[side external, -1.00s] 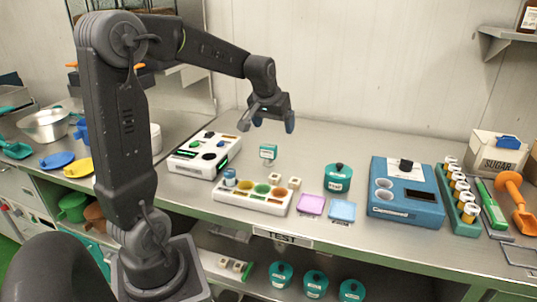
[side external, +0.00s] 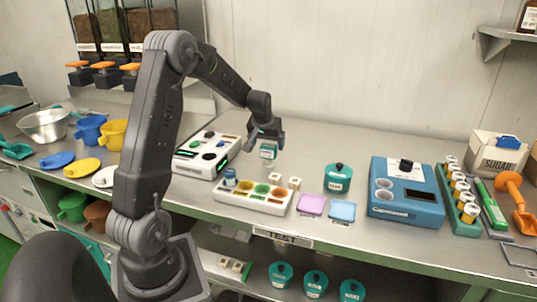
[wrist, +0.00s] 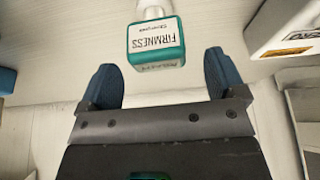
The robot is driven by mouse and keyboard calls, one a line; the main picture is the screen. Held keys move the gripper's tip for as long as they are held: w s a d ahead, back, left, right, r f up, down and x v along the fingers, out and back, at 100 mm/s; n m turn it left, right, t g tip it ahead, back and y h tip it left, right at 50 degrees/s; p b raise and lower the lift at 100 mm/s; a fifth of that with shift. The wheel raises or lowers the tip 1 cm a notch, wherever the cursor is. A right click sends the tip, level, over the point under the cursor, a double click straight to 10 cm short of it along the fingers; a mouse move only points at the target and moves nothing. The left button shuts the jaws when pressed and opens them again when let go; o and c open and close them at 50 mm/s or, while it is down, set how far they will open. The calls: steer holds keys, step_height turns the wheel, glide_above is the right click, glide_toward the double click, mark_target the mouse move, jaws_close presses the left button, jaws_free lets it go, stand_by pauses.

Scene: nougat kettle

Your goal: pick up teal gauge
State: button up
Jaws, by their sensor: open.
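The teal gauge (side external: 268,153) is a small teal block with a white label, standing upright on the counter behind the white tray of coloured cups. In the wrist view the gauge (wrist: 155,42), its label reading FIRMNESS, lies just beyond my fingertips and roughly between their lines. My gripper (side external: 266,136) is directly above the gauge in the side view and points down. In the wrist view my gripper (wrist: 161,75) has its two blue fingers spread wide with nothing between them. I cannot tell whether a finger touches the gauge.
The white tray (side external: 226,196) with coloured cups is in front of the gauge. A white device (side external: 190,167) with knobs stands to its left. A teal lidded pot (side external: 338,178) and a blue device (side external: 404,211) are to the right. The counter behind the gauge is clear.

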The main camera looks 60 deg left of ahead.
mark_target(269, 145)
steer(key=x, duration=0.4)
steer(key=shift+d+f, duration=0.1)
steer(key=shift+f, duration=0.25)
steer(key=c, duration=1.1)
steer(key=shift+w+r, duration=0.1)
steer(key=shift+r, duration=0.35)
steer(key=r, duration=0.3)
steer(key=shift+s+r, duration=0.3)
steer(key=shift+r, duration=0.1)
steer(key=s+a+r, duration=0.1)
steer(key=s+r, duration=0.1)
steer(key=s, duration=0.1)
steer(key=s+a+r, duration=0.2)
steer(key=s, duration=0.2)
steer(key=s+a+r, duration=0.1)
steer(key=s+r, duration=0.1)
steer(key=s, duration=0.1)
steer(key=shift+s+a+r, duration=0.15)
steer(key=shift+a+r, duration=0.05)
